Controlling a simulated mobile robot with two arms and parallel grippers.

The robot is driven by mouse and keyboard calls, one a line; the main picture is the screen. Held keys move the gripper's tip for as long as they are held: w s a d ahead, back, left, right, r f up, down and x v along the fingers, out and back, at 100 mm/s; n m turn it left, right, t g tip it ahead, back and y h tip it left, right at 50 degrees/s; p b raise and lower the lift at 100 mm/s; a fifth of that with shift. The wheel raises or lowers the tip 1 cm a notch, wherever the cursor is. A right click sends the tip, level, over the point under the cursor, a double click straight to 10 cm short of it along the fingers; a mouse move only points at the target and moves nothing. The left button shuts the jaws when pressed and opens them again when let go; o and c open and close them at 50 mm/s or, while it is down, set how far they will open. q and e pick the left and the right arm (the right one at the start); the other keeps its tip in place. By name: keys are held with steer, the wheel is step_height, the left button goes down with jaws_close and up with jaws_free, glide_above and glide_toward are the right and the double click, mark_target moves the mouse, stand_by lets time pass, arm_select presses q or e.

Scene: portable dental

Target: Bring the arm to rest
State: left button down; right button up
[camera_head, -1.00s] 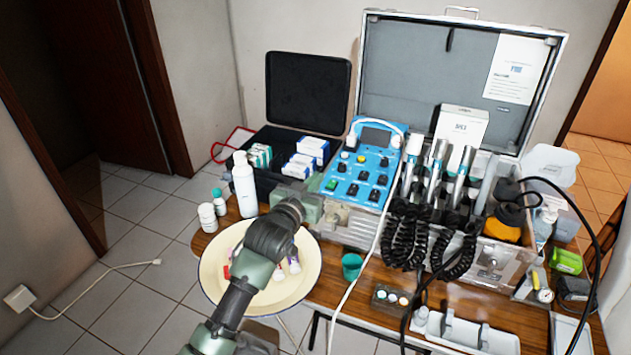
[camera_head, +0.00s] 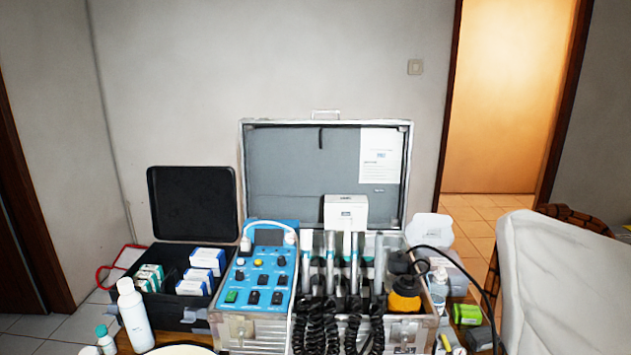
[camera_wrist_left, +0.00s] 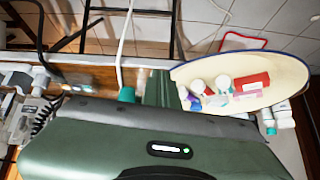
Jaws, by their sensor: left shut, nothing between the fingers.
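My left gripper (camera_wrist_left: 162,90) shows only in the left wrist view. Its green fingers are together with nothing between them, and the wide gripper body fills the bottom of that view. The fingers are beside the cream oval basin (camera_wrist_left: 280,66), which holds several small bottles and a red piece (camera_wrist_left: 252,82). Neither arm is in the head view. My right gripper is in neither view.
The head view shows the open metal dental case (camera_head: 262,180), its blue control panel (camera_head: 262,267), a black box (camera_head: 193,203), and a white bottle (camera_head: 134,315). A draped white form (camera_head: 560,270) stands at the right, before a lit doorway.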

arm_select(q)
steer(key=s+f+g, duration=0.2)
steer(key=s+g, duration=0.2)
steer(key=s, duration=1.1)
step_height(320, 180, down, 25)
steer(key=g, duration=0.2)
steer(key=s+a+f+m, duration=0.1)
steer(key=s+a+f, duration=0.1)
steer(key=s+f, duration=1.5)
steer(key=shift+s+a+g, duration=0.25)
steer(key=shift+s+g, duration=0.15)
steer(key=shift+s, duration=0.15)
